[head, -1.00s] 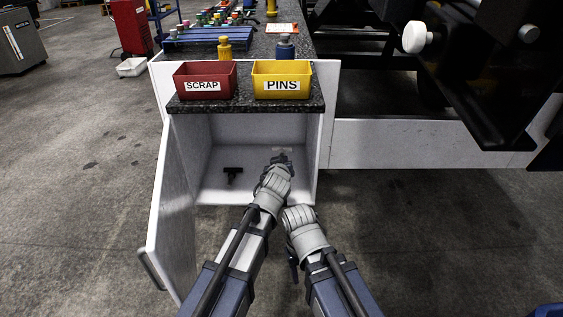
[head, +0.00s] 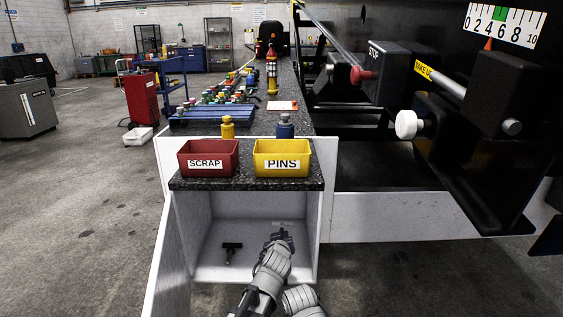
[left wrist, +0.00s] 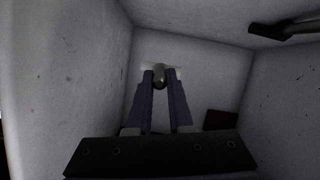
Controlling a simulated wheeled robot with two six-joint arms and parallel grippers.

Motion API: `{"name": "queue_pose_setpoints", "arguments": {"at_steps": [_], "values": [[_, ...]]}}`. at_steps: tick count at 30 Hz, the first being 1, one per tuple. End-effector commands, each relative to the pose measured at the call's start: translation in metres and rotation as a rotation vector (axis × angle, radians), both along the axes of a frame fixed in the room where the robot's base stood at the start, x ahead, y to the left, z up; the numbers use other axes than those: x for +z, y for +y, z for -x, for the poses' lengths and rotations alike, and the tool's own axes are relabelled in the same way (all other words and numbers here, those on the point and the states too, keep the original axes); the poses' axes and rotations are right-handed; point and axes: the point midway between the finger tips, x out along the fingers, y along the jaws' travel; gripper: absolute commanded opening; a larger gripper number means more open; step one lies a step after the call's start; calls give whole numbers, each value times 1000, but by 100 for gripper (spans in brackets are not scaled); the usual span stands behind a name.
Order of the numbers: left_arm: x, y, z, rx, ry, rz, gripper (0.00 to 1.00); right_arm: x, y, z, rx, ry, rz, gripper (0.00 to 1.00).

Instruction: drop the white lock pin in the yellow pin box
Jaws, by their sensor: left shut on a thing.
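My left gripper (head: 281,236) is inside the open white cabinet under the counter, shut on the white lock pin (head: 281,223). The yellow pin box (head: 282,161), labelled PINS, stands on the counter above the gripper. Its inside looks empty from here. My right arm shows only partly at the bottom edge of the head view; its gripper is out of view.
A red SCRAP box (head: 207,160) stands left of the yellow box. A black T-shaped pin (head: 231,249) lies on the cabinet floor. The speckled countertop (head: 247,183) overhangs the gripper. The cabinet door (head: 165,262) is open at the left. Black machinery (head: 440,130) stands at the right.

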Motion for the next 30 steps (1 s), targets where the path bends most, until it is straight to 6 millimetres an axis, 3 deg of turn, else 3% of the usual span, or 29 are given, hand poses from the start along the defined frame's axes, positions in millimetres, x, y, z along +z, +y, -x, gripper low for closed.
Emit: {"name": "queue_pose_setpoints", "arguments": {"at_steps": [8, 21, 30], "values": [[5, 0, 0, 0, -1, 0, 0, 5, 0, 0, 0, 0, 0, 50], [71, 0, 0, 0, 0, 0, 0, 71, -1, 0, 8, 1, 2, 50], [71, 0, 0, 0, 0, 0, 0, 71, -1, 0, 8, 1, 3, 50]]}}
